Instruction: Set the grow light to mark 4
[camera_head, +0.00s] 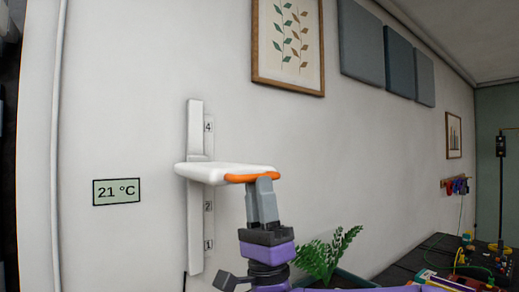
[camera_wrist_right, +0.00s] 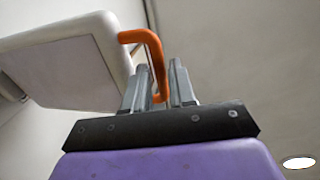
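The grow light (camera_head: 215,171) is a white panel on a vertical white wall rail (camera_head: 195,235). Marks 1, 2 and 4 show beside the rail; the panel sits between marks 2 and 4 and hides the place between them. An orange handle (camera_head: 250,178) runs along its front edge. My right gripper (camera_head: 262,186) reaches up from below to this handle. In the right wrist view, the orange handle (camera_wrist_right: 150,38) passes down between the two grey fingers (camera_wrist_right: 159,80), which are closed against it. The panel's underside (camera_wrist_right: 60,70) also shows there. My left gripper is out of view.
A green plant (camera_head: 328,254) stands low to the right of my right gripper. A dark bench (camera_head: 405,265) with tools and parts is at the lower right. A temperature display (camera_head: 117,191) hangs left of the rail. The wall above the light is clear near the rail.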

